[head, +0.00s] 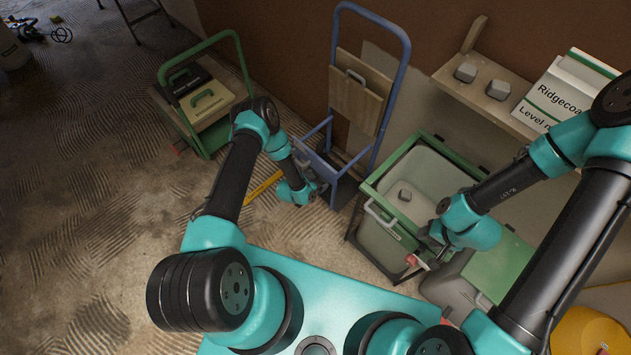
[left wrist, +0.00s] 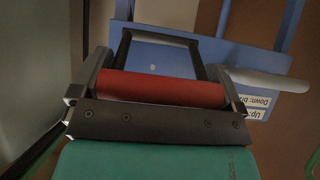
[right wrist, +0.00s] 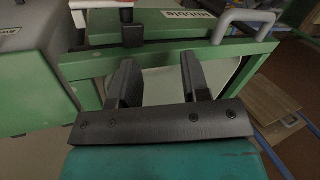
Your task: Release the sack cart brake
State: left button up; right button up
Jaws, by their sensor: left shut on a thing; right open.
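The blue sack cart (head: 404,48) stands upright against the wall, with a wooden board (head: 358,95) on it. My left gripper (head: 314,186) is low at the cart's foot. In the left wrist view, my left gripper (left wrist: 160,75) is shut on a red bar (left wrist: 160,89) in front of the cart's blue plate (left wrist: 180,57). A white label (left wrist: 254,105) beside it reads "Up" and "Down: br", partly cut off. My right gripper (head: 432,244) is open and empty at the green-framed bin's front corner; its fingers also show in the right wrist view (right wrist: 158,82).
The green-framed bin (head: 372,192), labelled "Rubble" (right wrist: 188,15), stands right of the cart. A green trolley (head: 243,52) with cases stands to the left. A shelf (head: 455,84) with blocks is on the wall. Open floor (head: 90,180) lies left.

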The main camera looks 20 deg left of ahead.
pick_arm(q)
jog(key=o, duration=0.9)
jog(key=v, duration=1.7)
jog(key=shift+s, duration=0.2)
